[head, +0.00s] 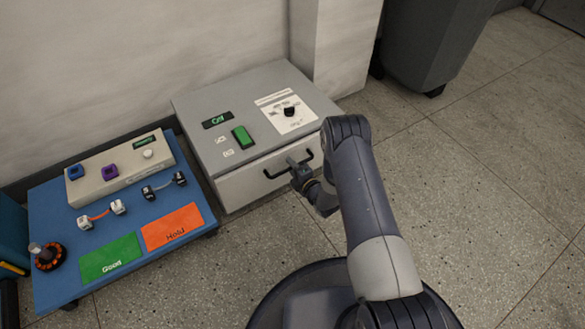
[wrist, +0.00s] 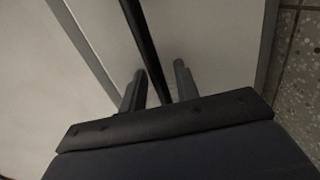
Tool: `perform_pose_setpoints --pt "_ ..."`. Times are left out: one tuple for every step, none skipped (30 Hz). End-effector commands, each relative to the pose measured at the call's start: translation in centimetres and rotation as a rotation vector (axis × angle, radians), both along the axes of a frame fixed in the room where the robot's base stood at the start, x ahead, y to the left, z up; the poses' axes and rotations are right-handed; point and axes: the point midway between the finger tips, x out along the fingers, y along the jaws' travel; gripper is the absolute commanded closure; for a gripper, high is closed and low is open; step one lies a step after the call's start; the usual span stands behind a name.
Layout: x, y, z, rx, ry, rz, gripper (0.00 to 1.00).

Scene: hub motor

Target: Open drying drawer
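The drying drawer (head: 240,187) is the pale front of a grey metal box (head: 205,105) against the wall. It looks shut, with its front flush with the box. Its black bar handle (head: 273,176) shows in the head view, partly hidden by my gripper (head: 294,164). In the wrist view, the handle bar (wrist: 143,35) runs between the two fingers of my gripper (wrist: 159,68). The fingers are apart, with a gap on each side of the bar, so the gripper is open around the handle and not clamped on it.
A blue table (head: 60,215) at left holds a beige tester (head: 125,170), small wired parts, a green "Good" mat (head: 110,255) and an orange "Hold" mat (head: 173,228). A dark grey bin (head: 435,40) stands at upper right. The floor (head: 490,190) at right is clear.

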Motion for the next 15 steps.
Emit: perform_pose_setpoints --pt "0.00 -0.01 0.02 0.000 0.000 0.000 0.70" --pt "-0.01 -0.02 0.02 0.000 0.000 0.000 0.71" --pt "-0.01 -0.02 0.02 0.000 0.000 0.000 0.74" --pt "-0.01 -0.02 0.01 0.000 0.000 0.000 0.77" --pt "-0.02 -0.02 0.02 0.000 0.000 0.000 0.79" --pt "-0.01 -0.03 0.02 0.000 0.000 0.000 0.82" --pt "-0.01 -0.03 0.02 0.000 0.000 0.000 0.85" --pt "-0.01 -0.03 0.02 0.000 0.000 0.000 0.87" --pt "-0.01 -0.03 0.01 0.000 0.000 0.000 0.90" --pt "-0.02 -0.04 0.01 0.000 0.000 0.000 0.93" --pt "-0.02 -0.04 0.01 0.000 0.000 0.000 0.95" --pt "-0.02 -0.04 0.01 0.000 0.000 0.000 0.99" --pt "-0.02 -0.04 0.01 0.000 0.000 0.000 1.00" --pt "-0.02 -0.04 0.01 0.000 0.000 0.000 1.00" --pt "-0.02 -0.04 0.01 0.000 0.000 0.000 1.00"
